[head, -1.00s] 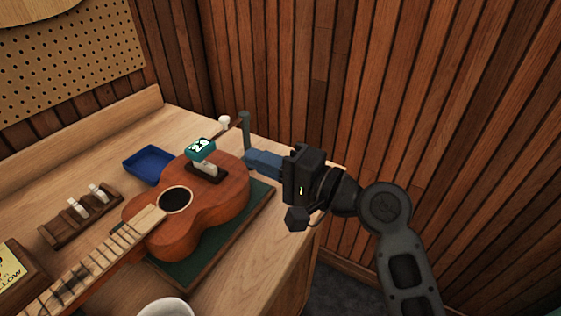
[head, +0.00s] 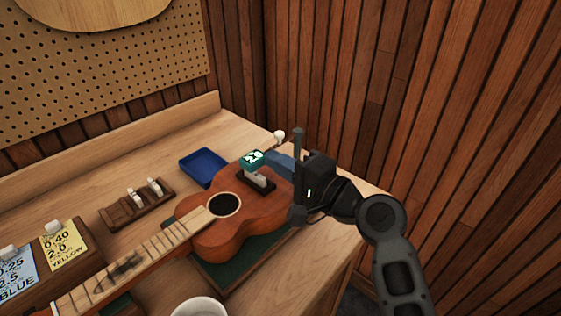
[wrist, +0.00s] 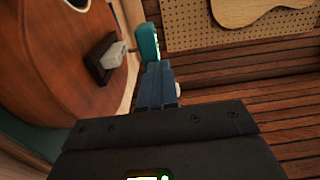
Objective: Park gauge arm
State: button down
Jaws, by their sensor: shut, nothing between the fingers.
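The teal gauge head (head: 252,158), with a lit number, sits above the ukulele's (head: 235,225) bridge; it also shows edge-on in the wrist view (wrist: 147,42). A grey upright post (head: 297,145) stands at the bench's back right, with a white knob (head: 279,136) just left of it. The bar between post and gauge head is hidden or too thin to make out now. My gripper (head: 274,158) has blue fingers, shut and empty, just right of the gauge head. In the wrist view the fingertips (wrist: 157,70) point at the teal head's lower end; contact cannot be told.
A blue tray (head: 203,167) and a wooden rack (head: 137,206) with white pieces lie left of the ukulele. String-gauge blocks (head: 62,245) are at far left, a white cup (head: 200,307) at the front. Wood-panelled walls (head: 420,100) close in behind and right.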

aim_at(252, 151)
jog(key=shift+w+a+f+b, duration=0.1)
jog(key=shift+w+a+b, duration=0.2)
jog(key=shift+a, duration=0.55)
jog(key=shift+w+a+b, duration=0.15)
jog(key=shift+w+a, duration=0.2)
jog(key=shift+a, duration=0.45)
jog(key=shift+b+x, duration=0.5)
jog(key=shift+x, duration=1.1)
jog(key=shift+s, duration=0.1)
